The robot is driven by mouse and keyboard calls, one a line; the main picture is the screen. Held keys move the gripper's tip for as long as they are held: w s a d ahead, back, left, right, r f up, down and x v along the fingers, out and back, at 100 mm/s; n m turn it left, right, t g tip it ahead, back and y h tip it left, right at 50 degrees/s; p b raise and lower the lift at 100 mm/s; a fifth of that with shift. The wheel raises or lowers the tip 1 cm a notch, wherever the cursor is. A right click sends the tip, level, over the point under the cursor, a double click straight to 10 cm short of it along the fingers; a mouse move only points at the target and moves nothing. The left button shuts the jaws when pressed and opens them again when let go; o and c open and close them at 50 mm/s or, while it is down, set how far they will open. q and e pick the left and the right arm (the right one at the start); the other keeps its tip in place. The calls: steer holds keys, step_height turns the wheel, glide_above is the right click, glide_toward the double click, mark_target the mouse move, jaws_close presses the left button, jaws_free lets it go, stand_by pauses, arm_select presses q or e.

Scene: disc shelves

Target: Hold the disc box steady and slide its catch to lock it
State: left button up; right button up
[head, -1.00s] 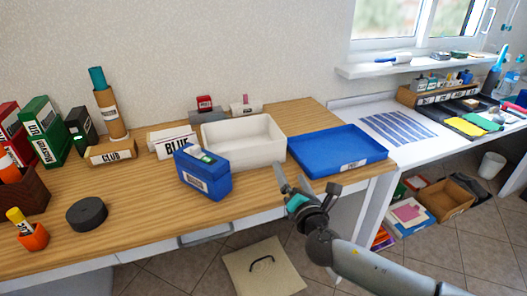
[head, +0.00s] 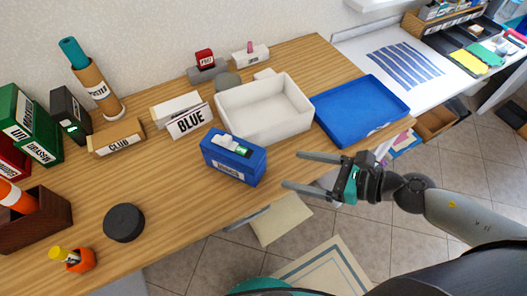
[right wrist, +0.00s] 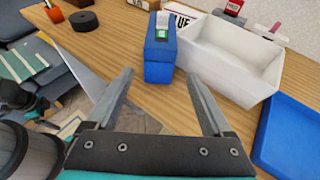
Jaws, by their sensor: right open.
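The blue disc box (head: 233,162) stands upright on the wooden table near its front edge, with a label on its front. Its catch (head: 232,145), a white and green piece, lies on top. My right gripper (head: 292,170) is open and empty, to the right of the box and apart from it, fingers pointing toward it. In the right wrist view the box (right wrist: 160,62) shows ahead, between and beyond the two fingertips, with the catch (right wrist: 162,32) on top. I cannot make out my left gripper in the head view.
A white bin (head: 265,108) stands close behind the box, and a blue tray (head: 360,108) lies to the right. A BLUE sign (head: 190,122) is behind left. A black disc (head: 124,222) lies at left. The table between disc and box is clear.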

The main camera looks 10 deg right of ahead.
mark_target(261, 162)
steer(key=p+x, duration=0.1)
steer(key=x, duration=1.2)
steer(key=shift+p, duration=0.4)
steer(key=shift+w+a+f, duration=0.3)
steer(key=shift+w+a, duration=0.1)
steer(key=shift+a, duration=0.1)
